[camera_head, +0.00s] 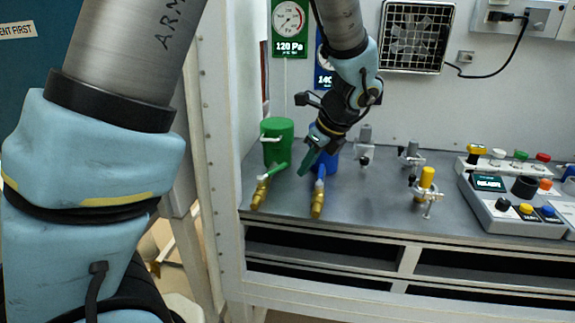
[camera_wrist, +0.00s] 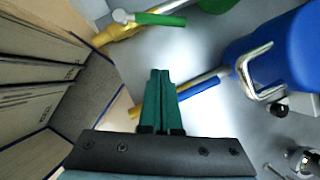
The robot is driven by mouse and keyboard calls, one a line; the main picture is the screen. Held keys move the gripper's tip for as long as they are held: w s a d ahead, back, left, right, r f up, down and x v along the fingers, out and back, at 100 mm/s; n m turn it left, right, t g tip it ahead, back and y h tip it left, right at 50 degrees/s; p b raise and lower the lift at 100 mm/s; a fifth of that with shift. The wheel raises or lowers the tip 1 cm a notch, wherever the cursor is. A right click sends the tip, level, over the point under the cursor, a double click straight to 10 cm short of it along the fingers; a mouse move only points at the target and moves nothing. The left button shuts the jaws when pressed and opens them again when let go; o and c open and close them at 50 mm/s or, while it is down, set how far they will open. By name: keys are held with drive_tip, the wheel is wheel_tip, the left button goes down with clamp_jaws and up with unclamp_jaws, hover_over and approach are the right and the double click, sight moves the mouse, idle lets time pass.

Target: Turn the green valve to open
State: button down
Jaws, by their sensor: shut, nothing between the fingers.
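The green valve has a green lever (camera_head: 277,172) on a brass body (camera_head: 260,193), in front of a green canister (camera_head: 278,153). In the wrist view the green lever (camera_wrist: 160,19) lies above my fingertips, apart from them, beside the brass pipe (camera_wrist: 118,32). My gripper (camera_head: 303,172) is shut and empty, its green fingers pointing down to the right of the green lever. In the wrist view the closed fingers (camera_wrist: 160,72) partly cover the blue lever (camera_wrist: 199,91); I cannot tell whether they touch it.
A blue canister (camera_head: 331,160) and a second brass valve (camera_head: 318,204) stand close on the right. Farther right are a yellow-knobbed fitting (camera_head: 427,178) and a control box (camera_head: 506,212). The white cabinet post (camera_head: 218,150) bounds the left. Grey bench top (camera_head: 372,205) is bare between the fittings.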

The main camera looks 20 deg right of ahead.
sight(273, 172)
drive_tip(key=x, duration=0.3)
drive_tip(key=shift+w+a+f, duration=0.1)
drive_tip(key=shift+a+f, duration=0.05)
drive_tip(key=shift+f, duration=0.1)
drive_tip(key=shift+w+a+r+p, duration=0.15)
drive_tip(key=shift+w+a+p, duration=0.2)
drive_tip(key=shift+w+p, duration=0.15)
drive_tip(key=shift+w+a+r+p, duration=0.2)
drive_tip(key=shift+w+a+p, duration=0.2)
drive_tip(key=shift+w, duration=0.2)
drive_tip(key=shift+w+a, duration=0.25)
drive_tip(key=shift+w, duration=0.35)
drive_tip(key=shift+p, duration=0.3)
drive_tip(key=shift+w+n, duration=0.2)
drive_tip(key=shift+n, duration=0.2)
